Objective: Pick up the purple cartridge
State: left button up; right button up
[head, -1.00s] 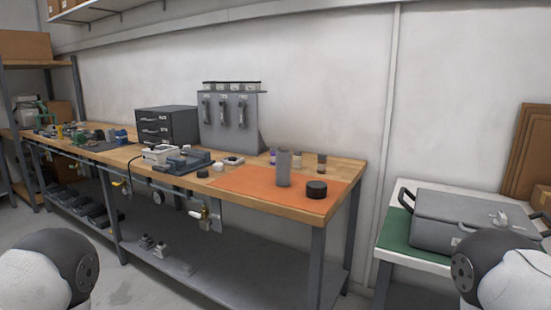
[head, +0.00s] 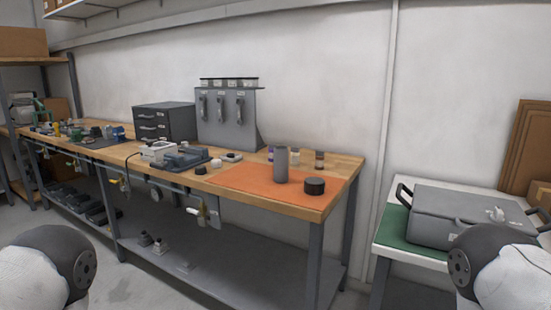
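A small cartridge with a purple part (head: 270,153) stands near the back edge of the wooden workbench, just behind the orange mat. It is small in the head view and its details are hard to make out. A tall grey cylinder (head: 281,166) stands on the mat in front and slightly right of it. Two similar small containers, one pale (head: 297,158) and one dark-topped (head: 319,160), stand to its right. Neither gripper is in view; only rounded parts of my arms show at the lower left and lower right.
The orange mat (head: 240,181) also bears a black round piece (head: 314,186). A grey rack (head: 228,118) and drawer cabinet (head: 163,121) stand to the left at the back. A grey case (head: 465,215) lies on the right table. Wall lies close behind the bench.

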aim_at(271, 146)
jog(key=i+j+z, duration=0.35)
jog(key=j+z, duration=0.15)
jog(key=i+j+z, duration=0.1)
jog(key=j+z, duration=0.15)
jog(key=j, duration=0.15)
jog(key=i+j+z, duration=0.1)
jog(key=j+z, duration=0.15)
jog(key=i+j+z, duration=0.1)
jog(key=j+z, duration=0.15)
jog(key=j, duration=0.2)
